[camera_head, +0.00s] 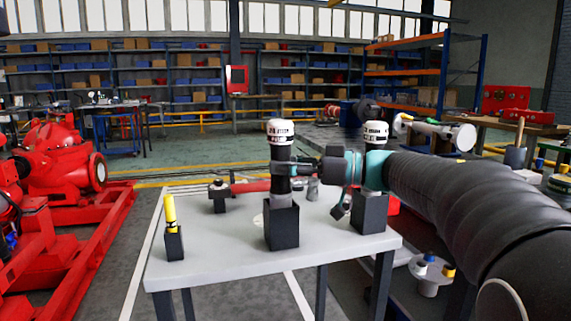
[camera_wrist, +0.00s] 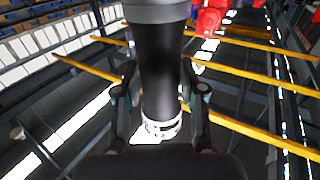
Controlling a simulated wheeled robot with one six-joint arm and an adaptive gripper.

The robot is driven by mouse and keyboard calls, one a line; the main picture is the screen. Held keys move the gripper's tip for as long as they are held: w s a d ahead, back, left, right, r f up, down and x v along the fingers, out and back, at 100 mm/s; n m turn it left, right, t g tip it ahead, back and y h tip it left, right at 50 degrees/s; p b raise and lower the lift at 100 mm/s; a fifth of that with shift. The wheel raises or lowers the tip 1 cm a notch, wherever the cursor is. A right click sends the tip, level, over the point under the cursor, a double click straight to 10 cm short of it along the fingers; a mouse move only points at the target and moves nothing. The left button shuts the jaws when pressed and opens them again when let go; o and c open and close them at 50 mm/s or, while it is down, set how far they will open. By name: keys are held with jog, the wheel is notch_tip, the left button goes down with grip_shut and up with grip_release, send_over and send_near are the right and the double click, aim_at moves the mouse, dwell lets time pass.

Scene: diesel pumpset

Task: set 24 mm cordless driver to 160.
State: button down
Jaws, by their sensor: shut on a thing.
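A cordless driver (camera_head: 281,140) with a black body and a white, marked top stands upright at the middle of the table, over a black square holder (camera_head: 282,226). My gripper (camera_head: 284,168) reaches in from the right and is shut on its body, below the white top. In the wrist view, the black body (camera_wrist: 161,65) runs between the two fingers of my gripper (camera_wrist: 161,98), with a white marked band (camera_wrist: 162,126) at its lower end. The markings are too small to read. A second similar driver (camera_head: 375,134) stands in another black holder (camera_head: 370,214) to the right, partly behind my arm.
The light grey table (camera_head: 210,262) also bears a yellow-topped tool (camera_head: 170,212) in a black holder at left and a red-handled tool (camera_head: 250,187) at the back. A red pump (camera_head: 62,158) stands left of the table. The front left of the tabletop is clear.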

jog(key=shift+f, duration=0.25)
jog(key=c, duration=0.8)
grip_release()
jog(key=shift+o, duration=1)
jog(key=v, duration=1.2)
jog(key=shift+s, duration=0.15)
